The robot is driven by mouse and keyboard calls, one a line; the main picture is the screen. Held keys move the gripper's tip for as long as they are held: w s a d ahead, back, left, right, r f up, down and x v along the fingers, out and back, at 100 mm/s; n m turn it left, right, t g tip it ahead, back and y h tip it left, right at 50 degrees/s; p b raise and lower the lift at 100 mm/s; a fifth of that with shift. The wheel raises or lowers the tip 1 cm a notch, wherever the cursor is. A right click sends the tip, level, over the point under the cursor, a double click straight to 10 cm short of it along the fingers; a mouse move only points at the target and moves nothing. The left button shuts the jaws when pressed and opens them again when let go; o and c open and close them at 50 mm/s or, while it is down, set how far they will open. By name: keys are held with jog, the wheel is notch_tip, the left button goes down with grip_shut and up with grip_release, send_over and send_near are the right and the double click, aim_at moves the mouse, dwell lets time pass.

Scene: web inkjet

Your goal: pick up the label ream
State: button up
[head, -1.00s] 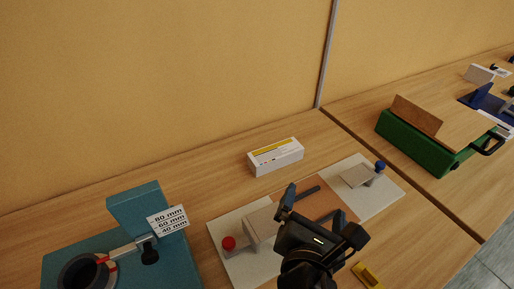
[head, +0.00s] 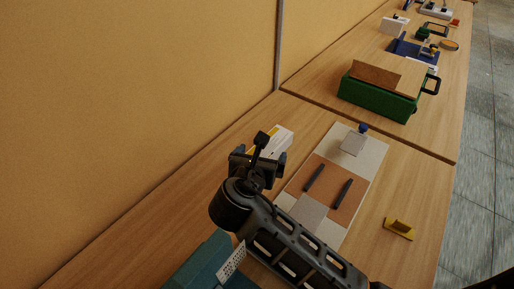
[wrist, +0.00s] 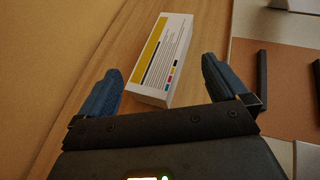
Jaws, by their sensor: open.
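A white box (head: 283,143) with a yellow stripe, which I take to be the label ream, lies on the wooden table near the back wall. In the wrist view the box (wrist: 163,62) shows its printed top, with a yellow band, lines of text and small coloured squares. My gripper (head: 260,158) is over the table just in front of the box and hides part of it in the head view. In the wrist view my gripper (wrist: 160,80) has its two blue fingers wide apart, with the box's near end between them in the picture. The gripper is empty.
Right of the box lies a pale board (head: 369,159) with a brown panel, two dark bars and a blue-knobbed plate. A teal device (head: 205,262) stands at the front. A yellow piece (head: 399,228) lies at right. A green box (head: 375,97) stands on the farther table.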

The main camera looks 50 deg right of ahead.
aim_at(266, 149)
jog(key=x, duration=0.6)
jog(key=shift+d+f, duration=0.1)
jog(key=shift+d, duration=0.15)
jog(key=shift+c, duration=0.3)
jog(key=shift+f, duration=0.1)
jog(key=c, duration=1.1)
